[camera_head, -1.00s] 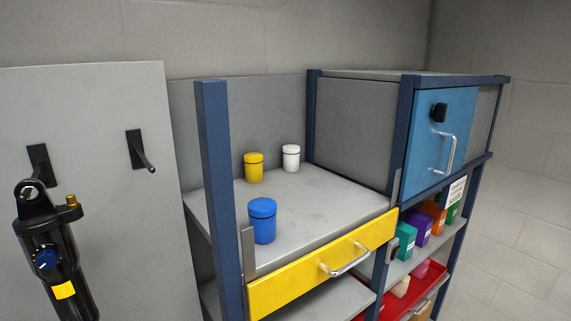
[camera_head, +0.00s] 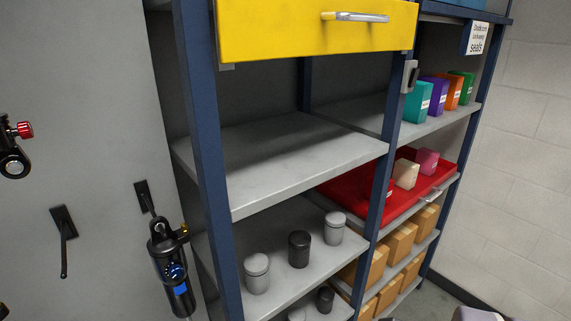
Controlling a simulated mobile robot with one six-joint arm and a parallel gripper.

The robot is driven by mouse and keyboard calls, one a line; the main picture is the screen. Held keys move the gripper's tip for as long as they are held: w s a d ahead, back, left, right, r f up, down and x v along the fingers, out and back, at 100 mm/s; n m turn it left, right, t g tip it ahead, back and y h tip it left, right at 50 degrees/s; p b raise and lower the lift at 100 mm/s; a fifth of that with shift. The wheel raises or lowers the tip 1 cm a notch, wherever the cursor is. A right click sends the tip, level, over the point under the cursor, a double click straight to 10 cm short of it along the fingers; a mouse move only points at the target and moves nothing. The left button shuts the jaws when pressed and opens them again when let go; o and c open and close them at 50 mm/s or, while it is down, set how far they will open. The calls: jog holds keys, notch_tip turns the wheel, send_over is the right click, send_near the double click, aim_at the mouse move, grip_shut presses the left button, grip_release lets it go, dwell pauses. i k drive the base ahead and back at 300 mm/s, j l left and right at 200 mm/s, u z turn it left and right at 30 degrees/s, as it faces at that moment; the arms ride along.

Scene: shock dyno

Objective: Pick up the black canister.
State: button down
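A black canister (camera_head: 299,249) stands upright on a lower grey shelf of the rack, between two grey canisters. One grey canister (camera_head: 257,274) is to its left and nearer; the other grey canister (camera_head: 334,228) is to its right and farther back. Another dark canister (camera_head: 325,299) stands on the shelf below, partly hidden by the shelf edge, beside a lighter canister (camera_head: 297,314) cut off by the picture's bottom. My gripper cannot be made out in this view.
A yellow drawer (camera_head: 270,32) is above an empty grey shelf (camera_head: 300,150). A blue post (camera_head: 203,150) stands at the rack's left front. At right are coloured boxes (camera_head: 438,94), a red tray (camera_head: 405,206) and cardboard boxes (camera_head: 400,242). A shock absorber (camera_head: 171,268) hangs on the left panel.

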aim_at(299, 241)
jog(key=i+l+u, duration=0.35)
jog(key=l, duration=0.25)
jog(key=i+l+u, duration=0.15)
jog(key=l, duration=0.2)
jog(key=i+l+u, duration=0.2)
jog(key=l, duration=0.15)
